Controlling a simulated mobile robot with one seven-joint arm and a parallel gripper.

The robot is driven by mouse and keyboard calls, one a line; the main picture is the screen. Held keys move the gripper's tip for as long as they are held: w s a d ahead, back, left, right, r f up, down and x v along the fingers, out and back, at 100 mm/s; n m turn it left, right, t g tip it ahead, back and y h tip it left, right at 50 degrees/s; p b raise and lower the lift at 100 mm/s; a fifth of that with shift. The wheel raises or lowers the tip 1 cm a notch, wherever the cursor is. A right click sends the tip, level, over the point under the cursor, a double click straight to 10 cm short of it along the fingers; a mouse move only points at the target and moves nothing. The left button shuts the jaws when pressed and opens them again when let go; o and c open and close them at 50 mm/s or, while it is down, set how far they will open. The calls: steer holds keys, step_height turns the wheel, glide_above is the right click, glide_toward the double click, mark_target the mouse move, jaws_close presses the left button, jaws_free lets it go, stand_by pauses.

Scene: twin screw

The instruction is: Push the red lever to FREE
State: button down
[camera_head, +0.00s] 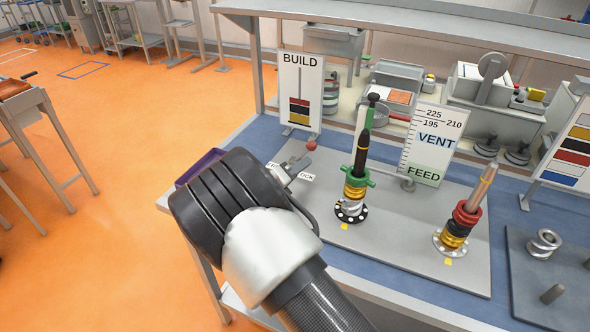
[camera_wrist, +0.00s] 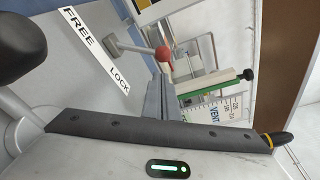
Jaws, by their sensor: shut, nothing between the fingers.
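The red lever is a grey rod with a red ball knob (camera_head: 311,144), standing near the back left of the grey base plate. In the wrist view its red ball (camera_wrist: 164,53) is just beyond my fingertips, and its rod runs left to a pivot beside the label strip. The white label strip (camera_wrist: 95,50) reads FREE at its upper end and LOCK at its lower end; in the head view it is partly hidden behind my gripper. My gripper (camera_head: 297,166) is shut and empty beside the lever. I cannot tell whether the fingertips (camera_wrist: 160,84) touch the knob.
A BUILD sign (camera_head: 300,90) stands behind the lever. To the right stand a ringed post with a green collar (camera_head: 357,178), a VENT/FEED sign (camera_head: 432,140) and a second ringed post (camera_head: 463,225). A purple tray (camera_head: 200,164) is left of my gripper.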

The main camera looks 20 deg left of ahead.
mark_target(304, 152)
steer(key=shift+x, duration=2.3)
steer(key=shift+r, duration=0.15)
